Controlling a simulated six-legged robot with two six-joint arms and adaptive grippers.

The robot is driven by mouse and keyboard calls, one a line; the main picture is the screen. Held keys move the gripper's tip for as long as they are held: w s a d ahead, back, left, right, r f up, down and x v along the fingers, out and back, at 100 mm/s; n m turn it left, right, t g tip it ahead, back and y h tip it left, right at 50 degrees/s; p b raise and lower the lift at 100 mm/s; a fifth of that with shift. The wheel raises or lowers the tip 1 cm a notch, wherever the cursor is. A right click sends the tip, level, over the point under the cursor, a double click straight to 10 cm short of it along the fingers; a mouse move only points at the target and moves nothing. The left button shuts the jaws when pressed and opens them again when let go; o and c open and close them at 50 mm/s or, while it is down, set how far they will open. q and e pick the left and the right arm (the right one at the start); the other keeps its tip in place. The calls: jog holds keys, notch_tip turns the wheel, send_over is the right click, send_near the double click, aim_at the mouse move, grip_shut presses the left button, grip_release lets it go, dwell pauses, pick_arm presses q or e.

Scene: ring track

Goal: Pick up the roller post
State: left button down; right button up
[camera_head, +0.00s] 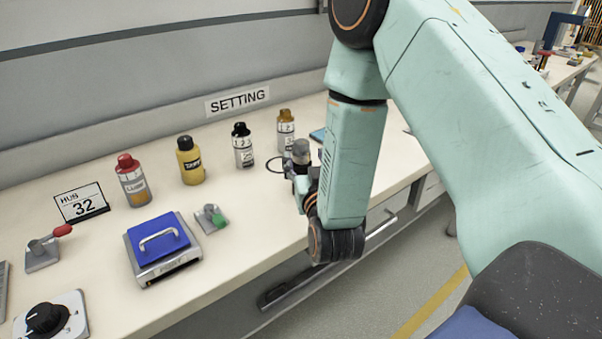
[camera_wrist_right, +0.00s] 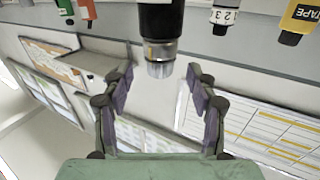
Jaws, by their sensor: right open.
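In the right wrist view, which is upside down, the post (camera_wrist_right: 160,28) has a dark body and a silver end. My right gripper (camera_wrist_right: 160,76) is open there, with one finger on each side of the silver end and gaps showing on both sides. The post's base is hidden in the wrist view. My left gripper is not in view.
Several bottles stand behind, including a gold-capped one (camera_head: 286,128) close to the post and a yellow one (camera_head: 190,162). A blue-topped block with a handle (camera_head: 158,240) and a small green-tipped fixture (camera_head: 212,217) are to the left. The bench front between is clear.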

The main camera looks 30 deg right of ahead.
aim_at(302, 150)
jog(key=x, duration=0.3)
jog(key=shift+w+r, duration=0.3)
jog(key=shift+w, duration=0.05)
jog(key=shift+w+d, duration=0.45)
jog(key=shift+w, duration=0.05)
jog(key=shift+a, duration=0.1)
jog(key=shift+c, duration=0.2)
jog(key=shift+a, duration=0.1)
jog(key=c, duration=0.8)
grip_shut()
